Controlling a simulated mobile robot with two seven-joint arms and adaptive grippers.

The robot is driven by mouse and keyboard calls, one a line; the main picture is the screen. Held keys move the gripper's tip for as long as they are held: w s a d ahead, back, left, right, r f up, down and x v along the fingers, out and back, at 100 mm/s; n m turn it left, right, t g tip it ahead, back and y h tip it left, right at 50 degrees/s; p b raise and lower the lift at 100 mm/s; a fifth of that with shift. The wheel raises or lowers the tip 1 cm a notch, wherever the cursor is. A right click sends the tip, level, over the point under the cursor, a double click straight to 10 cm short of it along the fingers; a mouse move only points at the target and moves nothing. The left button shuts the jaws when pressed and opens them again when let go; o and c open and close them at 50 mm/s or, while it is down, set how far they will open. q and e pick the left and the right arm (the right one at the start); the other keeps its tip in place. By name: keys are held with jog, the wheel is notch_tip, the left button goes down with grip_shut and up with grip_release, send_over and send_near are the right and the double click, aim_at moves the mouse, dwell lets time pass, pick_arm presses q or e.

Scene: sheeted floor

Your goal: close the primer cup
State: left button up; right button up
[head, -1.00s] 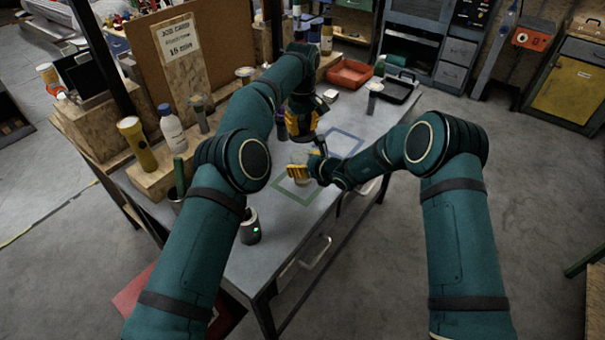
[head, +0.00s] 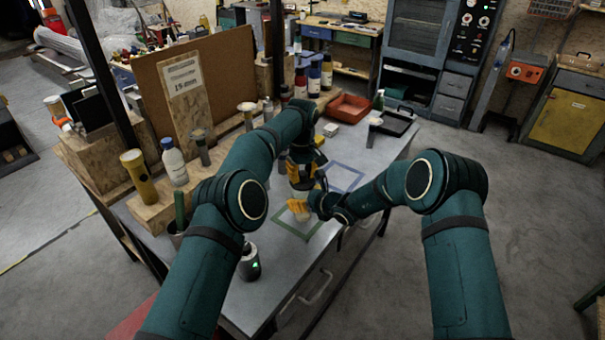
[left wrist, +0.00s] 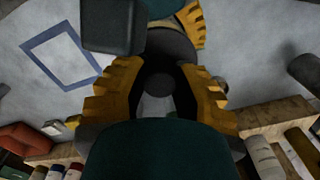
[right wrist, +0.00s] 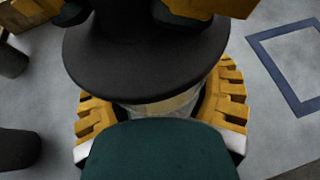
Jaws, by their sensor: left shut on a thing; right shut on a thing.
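The primer cup (right wrist: 165,108) is a pale, translucent cup low in the right wrist view, between the yellow fingers of my right gripper (right wrist: 162,112). In the head view my right gripper (head: 298,208) holds it over the green square. A wide dark lid (right wrist: 145,62) lies over the cup's mouth and hides its rim; I cannot tell whether it is seated. My left gripper (head: 303,178) is directly above, pointing down, shut on the lid.
A blue square outline (head: 346,177) and a green one (head: 290,234) mark the grey bench. A dark canister with a green light (head: 249,264) stands near the front edge.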

aim_at(303, 182)
pick_arm(q)
jog(key=shift+f, duration=0.9)
jog(key=shift+f, duration=0.6)
dwell(0.3)
jog(key=o, duration=0.8)
jog(key=shift+o, duration=0.2)
jog(key=shift+r, duration=0.1)
notch_tip(303, 182, up, 7)
jog(key=shift+r, duration=0.15)
